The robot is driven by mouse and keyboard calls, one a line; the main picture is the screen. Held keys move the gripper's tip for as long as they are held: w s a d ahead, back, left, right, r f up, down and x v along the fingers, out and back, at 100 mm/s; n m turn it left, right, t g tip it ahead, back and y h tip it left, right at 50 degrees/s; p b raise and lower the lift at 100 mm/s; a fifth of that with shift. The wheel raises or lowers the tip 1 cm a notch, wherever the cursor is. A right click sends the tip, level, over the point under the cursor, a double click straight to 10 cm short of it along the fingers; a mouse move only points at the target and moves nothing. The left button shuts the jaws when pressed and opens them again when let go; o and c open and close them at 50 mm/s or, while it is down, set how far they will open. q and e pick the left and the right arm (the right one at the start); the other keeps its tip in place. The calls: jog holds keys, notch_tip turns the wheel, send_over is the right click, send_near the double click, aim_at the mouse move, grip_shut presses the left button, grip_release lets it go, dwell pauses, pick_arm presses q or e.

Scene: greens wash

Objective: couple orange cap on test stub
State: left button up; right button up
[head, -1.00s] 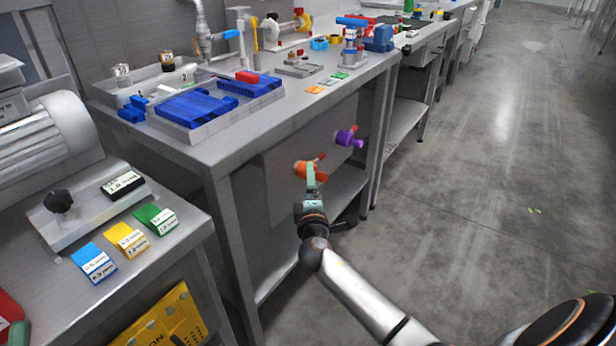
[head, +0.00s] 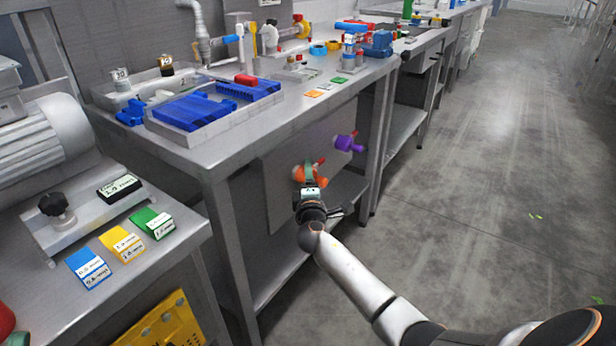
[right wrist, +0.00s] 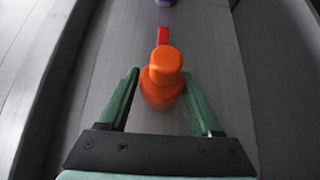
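The orange cap (head: 300,177) is at the panel on the side of the middle bench, with a red part behind it. In the right wrist view the orange cap (right wrist: 163,76) stands in the middle, in front of the red part (right wrist: 163,36). My right gripper (head: 308,172) is at the orange cap and partly hides it in the head view. In the right wrist view its green fingers (right wrist: 161,76) are apart, one on each side of the cap, with gaps visible. A stub under the cap cannot be made out. My left gripper is out of view.
A purple cap-like fitting (head: 345,143) with a red part sits on the same panel (head: 282,205), to the right. A bench leg (head: 378,150) stands right of it and a lower shelf (head: 290,262) is below.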

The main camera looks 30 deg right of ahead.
aim_at(325, 184)
jog(key=shift+r, duration=0.1)
grip_shut()
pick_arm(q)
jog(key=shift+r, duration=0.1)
pick_arm(e)
jog(key=shift+s, duration=0.15)
jog(key=shift+s+d+p, duration=0.35)
jog(key=shift+s+p, duration=0.05)
jog(key=shift+s, duration=0.4)
jog(key=shift+s+d+p, duration=0.35)
jog(key=shift+s, duration=0.45)
jog(key=shift+s+d, duration=0.25)
jog(key=shift+s, duration=0.35)
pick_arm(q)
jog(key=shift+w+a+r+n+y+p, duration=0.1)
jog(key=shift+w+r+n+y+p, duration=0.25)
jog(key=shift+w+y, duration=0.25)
pick_arm(e)
jog(key=shift+s+d, duration=0.2)
jog(key=shift+s, duration=0.2)
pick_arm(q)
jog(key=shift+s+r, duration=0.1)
pick_arm(e)
jog(key=shift+s, duration=0.1)
